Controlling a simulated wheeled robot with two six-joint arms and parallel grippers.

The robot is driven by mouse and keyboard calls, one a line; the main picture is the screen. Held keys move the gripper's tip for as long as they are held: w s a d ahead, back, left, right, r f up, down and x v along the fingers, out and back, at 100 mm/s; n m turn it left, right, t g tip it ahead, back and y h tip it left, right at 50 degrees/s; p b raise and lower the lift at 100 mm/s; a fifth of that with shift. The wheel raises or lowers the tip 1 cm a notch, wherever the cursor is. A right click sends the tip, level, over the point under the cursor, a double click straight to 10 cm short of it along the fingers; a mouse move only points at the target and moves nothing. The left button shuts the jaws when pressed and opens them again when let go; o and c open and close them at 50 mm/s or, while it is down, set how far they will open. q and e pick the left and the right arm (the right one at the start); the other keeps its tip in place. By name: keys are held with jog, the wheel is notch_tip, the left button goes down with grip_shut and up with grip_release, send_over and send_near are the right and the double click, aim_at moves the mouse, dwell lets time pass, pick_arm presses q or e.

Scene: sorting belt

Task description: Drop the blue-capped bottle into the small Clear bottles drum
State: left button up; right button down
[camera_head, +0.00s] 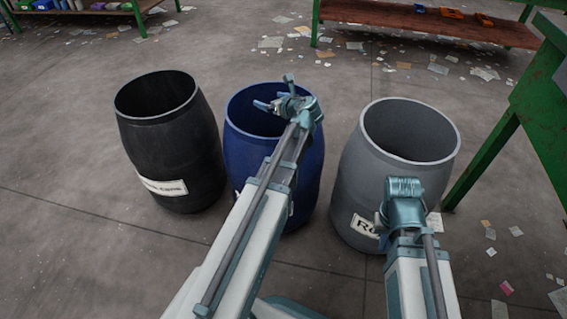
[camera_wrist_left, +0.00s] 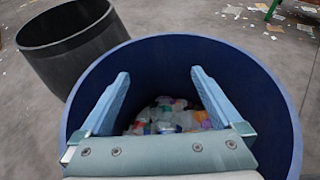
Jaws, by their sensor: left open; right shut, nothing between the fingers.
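The blue drum (camera_head: 312,170) stands in the middle of three drums, its label almost wholly hidden by my left arm. My left gripper (camera_head: 274,92) is open and empty over its mouth. In the left wrist view the blue drum (camera_wrist_left: 285,120) lies below the open fingers (camera_wrist_left: 160,100), with a pile of mixed clear and coloured pieces (camera_wrist_left: 170,115) at its bottom. I cannot pick out a blue-capped bottle in that pile, and none shows elsewhere. My right gripper (camera_head: 403,200) is in front of the grey drum, its fingers mostly hidden; it is shut and holds nothing visible.
A black drum (camera_head: 175,145), its label ending in "cans", stands left; it also shows in the left wrist view (camera_wrist_left: 75,60). A grey drum (camera_head: 352,175) stands right, its label partly covered. A green-framed table (camera_head: 535,95) is at the right. Paper scraps litter the floor.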

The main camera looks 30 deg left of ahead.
pick_arm(q)
jog(key=p+v, duration=0.4)
jog(key=v, duration=0.9)
jog(key=shift+p, duration=0.4)
pick_arm(e)
jog(key=shift+r, duration=2.55)
pick_arm(q)
jog(key=shift+d, duration=0.1)
